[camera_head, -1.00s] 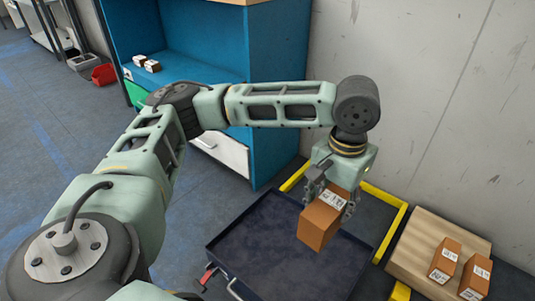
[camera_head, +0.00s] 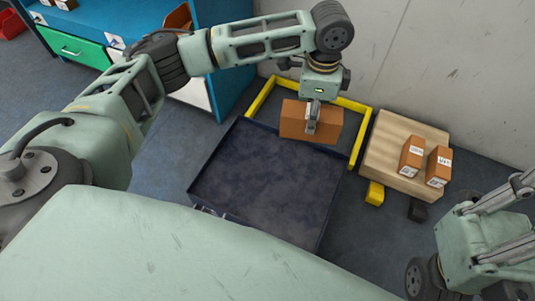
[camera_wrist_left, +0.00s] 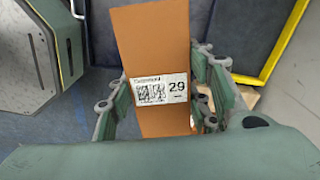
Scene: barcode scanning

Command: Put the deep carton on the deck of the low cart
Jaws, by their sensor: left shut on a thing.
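My left gripper (camera_head: 311,122) is shut on a brown carton (camera_head: 291,118). In the head view the carton lies across the far edge of the low cart's dark blue deck (camera_head: 265,195); its height over the deck is hard to tell. The deck looks empty. In the left wrist view the carton (camera_wrist_left: 152,45) sits between the finger pads, with a white label marked 29 facing the camera. My right gripper (camera_head: 505,215) is at the lower right, partly cut off by the picture edge, away from the carton.
A yellow floor frame (camera_head: 345,103) runs behind and right of the cart. A wooden pallet-like board (camera_head: 385,150) right of it bears two small labelled cartons (camera_head: 411,157). A wall is behind. A blue cabinet (camera_head: 215,95) stands at the upper left.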

